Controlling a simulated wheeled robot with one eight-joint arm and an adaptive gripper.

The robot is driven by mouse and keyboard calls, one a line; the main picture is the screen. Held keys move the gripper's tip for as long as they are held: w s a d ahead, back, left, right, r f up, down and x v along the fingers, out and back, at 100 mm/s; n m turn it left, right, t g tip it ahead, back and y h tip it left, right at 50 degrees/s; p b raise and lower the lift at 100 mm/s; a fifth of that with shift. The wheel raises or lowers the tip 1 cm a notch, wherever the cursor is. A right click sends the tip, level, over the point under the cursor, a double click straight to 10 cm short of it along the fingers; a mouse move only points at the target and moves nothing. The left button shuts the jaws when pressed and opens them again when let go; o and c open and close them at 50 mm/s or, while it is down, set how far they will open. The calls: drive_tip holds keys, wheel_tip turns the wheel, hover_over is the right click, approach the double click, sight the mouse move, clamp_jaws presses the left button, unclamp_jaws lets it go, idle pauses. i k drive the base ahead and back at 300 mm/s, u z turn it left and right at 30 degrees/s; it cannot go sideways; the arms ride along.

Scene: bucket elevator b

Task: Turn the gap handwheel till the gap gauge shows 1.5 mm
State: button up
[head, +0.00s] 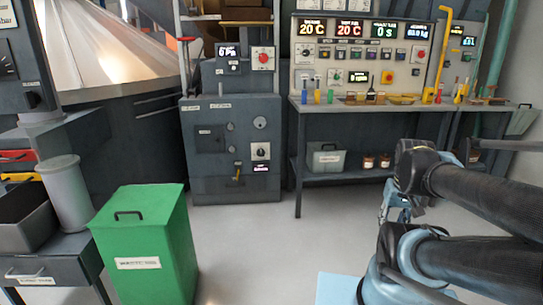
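I cannot make out a gap handwheel or a gap gauge for certain. The grey machine cabinet (210,178) at centre left carries a red round knob (263,58) on a white plate, a small lit display (229,50) too small to read, and a black rotary switch (260,151). My gripper (393,212) hangs low at centre right, above the floor in front of the bench, apart from the cabinet and panel. It is partly hidden by my arm, and its fingers are too small to tell open from shut.
A control panel (345,55) with lit displays stands behind a bench (400,108) with several small items. A green lidded bin (150,245) stands at front left beside a dark table (55,262) with a grey cylinder (66,195). The floor (270,245) between is clear.

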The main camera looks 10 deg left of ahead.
sight(260, 153)
drive_tip(key=i, duration=1)
